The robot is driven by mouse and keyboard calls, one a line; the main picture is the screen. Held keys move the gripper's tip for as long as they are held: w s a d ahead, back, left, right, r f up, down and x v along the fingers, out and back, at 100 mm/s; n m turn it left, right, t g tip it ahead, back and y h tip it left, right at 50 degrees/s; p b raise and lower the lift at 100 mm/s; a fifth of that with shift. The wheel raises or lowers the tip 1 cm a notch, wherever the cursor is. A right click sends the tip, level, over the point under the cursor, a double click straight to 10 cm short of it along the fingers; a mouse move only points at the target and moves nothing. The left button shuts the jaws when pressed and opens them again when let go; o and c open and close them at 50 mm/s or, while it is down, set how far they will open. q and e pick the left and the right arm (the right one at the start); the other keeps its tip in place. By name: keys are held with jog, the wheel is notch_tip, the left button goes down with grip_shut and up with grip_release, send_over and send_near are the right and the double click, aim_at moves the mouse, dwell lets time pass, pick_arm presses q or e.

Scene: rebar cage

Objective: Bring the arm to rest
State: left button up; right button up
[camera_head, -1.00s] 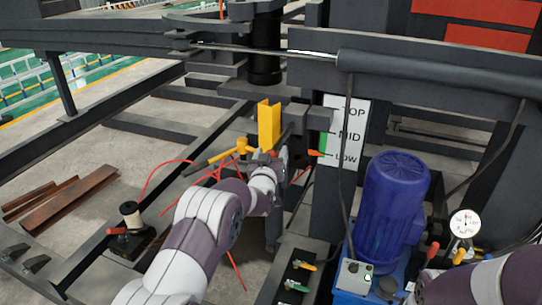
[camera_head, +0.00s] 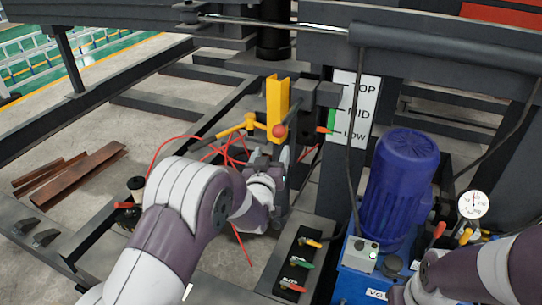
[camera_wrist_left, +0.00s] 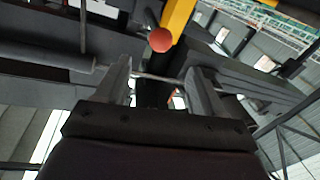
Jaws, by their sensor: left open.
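My left arm (camera_head: 185,200) reaches in from the lower left of the head view. Its gripper (camera_head: 278,165) is beside the dark column, just below a red ball knob (camera_head: 279,131) at a yellow post (camera_head: 277,98). In the left wrist view the jaws (camera_wrist_left: 162,85) are open with nothing gripped between them. The red knob (camera_wrist_left: 160,40) shows beyond the fingertips, apart from them. My right arm (camera_head: 470,272) shows at the lower right, and its gripper is out of view.
A blue motor (camera_head: 402,185) and a pressure gauge (camera_head: 473,204) stand to the right of the gripper. A valve panel with coloured levers (camera_head: 300,262) lies below. A TOP/MID/LOW sign (camera_head: 352,108) is behind. Red cables (camera_head: 185,142) and steel beams lie left.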

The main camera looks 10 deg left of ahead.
pick_arm(q)
jog(key=s+f+m+g, duration=0.1)
jog(key=s+f+g, duration=0.5)
jog(key=f, duration=0.4)
jog(key=s+m+g+p, duration=0.1)
jog(key=s+g+p, duration=0.2)
jog(key=s+g, duration=0.3)
jog(key=s+a+r+g+p, duration=0.2)
jog(key=s+r+p, duration=0.1)
jog(key=s, duration=0.7)
jog(key=s+a+r+g+p, duration=0.2)
jog(key=s+r, duration=0.4)
jog(key=s, duration=0.4)
jog(key=shift+s+a+r+g+p, duration=0.15)
jog(key=shift+a+r+g+p, duration=0.15)
jog(key=shift+p, duration=0.25)
